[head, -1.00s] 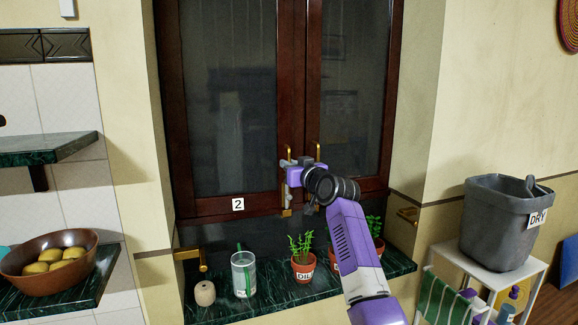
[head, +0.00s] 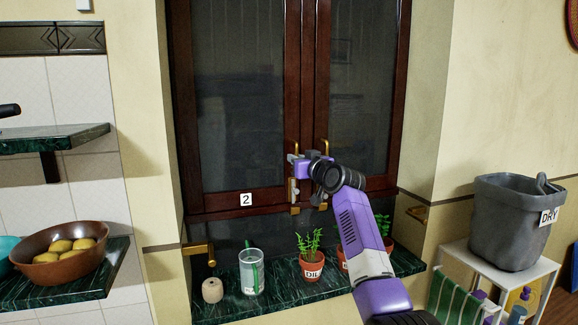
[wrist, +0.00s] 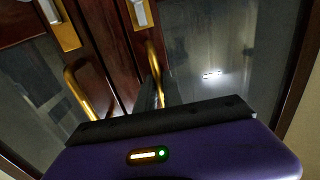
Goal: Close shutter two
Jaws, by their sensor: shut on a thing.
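Shutter two (head: 235,100) is the left dark-wood shutter with a glass panel, marked by a white "2" label (head: 246,199). It looks nearly level with the right shutter (head: 360,100); I cannot tell whether a small gap is left. My gripper (head: 293,160) is at its brass handle (head: 293,146), near the inner edge. In the wrist view, the dark fingers (wrist: 160,92) are closed around the lower part of this handle (wrist: 153,58). The right shutter's handle (wrist: 77,88) stands free beside them. Brass latches (wrist: 66,36) sit at the shutters' lower inner corners.
A green marble sill (head: 240,303) below holds a glass jar (head: 251,272), a small beige object (head: 212,290) and potted plants (head: 311,262). Brass hooks (head: 197,249) flank the window. A grey bucket (head: 510,225) stands on a white rack at right.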

